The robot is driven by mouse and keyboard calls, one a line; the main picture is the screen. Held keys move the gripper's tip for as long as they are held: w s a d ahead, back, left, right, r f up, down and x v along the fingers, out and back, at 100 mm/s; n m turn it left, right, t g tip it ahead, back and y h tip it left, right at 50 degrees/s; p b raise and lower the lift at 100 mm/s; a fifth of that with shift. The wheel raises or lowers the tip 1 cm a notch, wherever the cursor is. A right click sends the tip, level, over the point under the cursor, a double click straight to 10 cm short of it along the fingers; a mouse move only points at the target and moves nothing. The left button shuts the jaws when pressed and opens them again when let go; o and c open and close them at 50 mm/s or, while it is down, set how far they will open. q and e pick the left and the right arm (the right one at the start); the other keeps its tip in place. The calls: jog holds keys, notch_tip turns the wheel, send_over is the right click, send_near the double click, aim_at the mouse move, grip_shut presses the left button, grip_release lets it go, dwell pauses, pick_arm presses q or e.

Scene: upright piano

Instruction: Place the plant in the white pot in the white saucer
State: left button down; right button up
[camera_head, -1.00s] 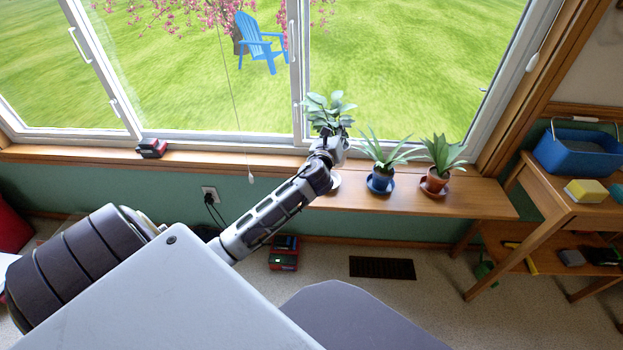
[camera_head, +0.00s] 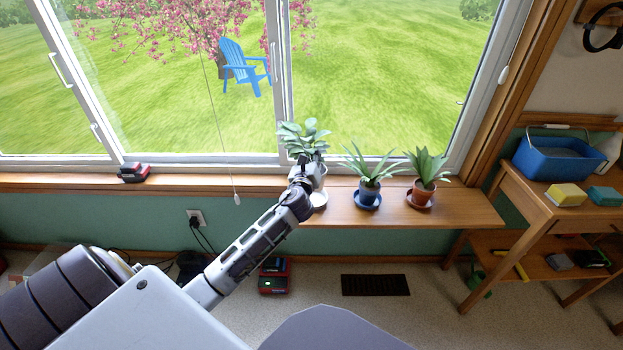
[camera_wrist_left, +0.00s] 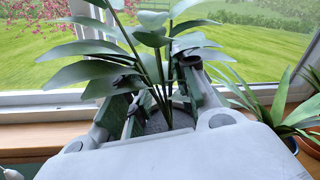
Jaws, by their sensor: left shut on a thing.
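The plant with broad green leaves (camera_head: 304,138) is at the window, above the left end of the wooden shelf. Its white pot (camera_head: 319,172) shows partly behind my left gripper (camera_head: 303,167), which is shut on it. The white saucer (camera_head: 319,199) lies on the shelf just below the pot and is partly hidden by my arm. I cannot tell whether pot and saucer touch. In the left wrist view the leaves (camera_wrist_left: 150,48) and dark soil (camera_wrist_left: 163,122) show between the fingers of the left gripper (camera_wrist_left: 160,105). My right gripper is not in view.
A spiky plant in a blue pot (camera_head: 368,190) and another in a terracotta pot (camera_head: 423,193) stand close by on the right, each on a saucer. The window (camera_head: 380,75) is right behind. A wooden table (camera_head: 540,205) holds a blue bin (camera_head: 560,158). The shelf's right end is clear.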

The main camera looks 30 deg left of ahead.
pick_arm(q)
jog(key=shift+f+b, duration=0.6)
jog(key=shift+f, duration=0.9)
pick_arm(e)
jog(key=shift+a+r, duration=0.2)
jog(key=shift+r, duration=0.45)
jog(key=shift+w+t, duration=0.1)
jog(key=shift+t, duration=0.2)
pick_arm(q)
jog(key=shift+f+b, duration=0.3)
jog(key=shift+f, duration=0.25)
jog(key=shift+f+b, duration=0.4)
jog(key=shift+f, duration=0.95)
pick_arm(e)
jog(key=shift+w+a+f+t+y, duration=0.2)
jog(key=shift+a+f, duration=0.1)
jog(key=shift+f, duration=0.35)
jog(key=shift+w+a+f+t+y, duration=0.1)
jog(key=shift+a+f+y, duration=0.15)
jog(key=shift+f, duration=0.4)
pick_arm(q)
jog(key=shift+f+b, duration=0.1)
jog(key=shift+b, duration=0.2)
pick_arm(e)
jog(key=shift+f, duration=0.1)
pick_arm(q)
jog(key=c, duration=1.1)
grip_release()
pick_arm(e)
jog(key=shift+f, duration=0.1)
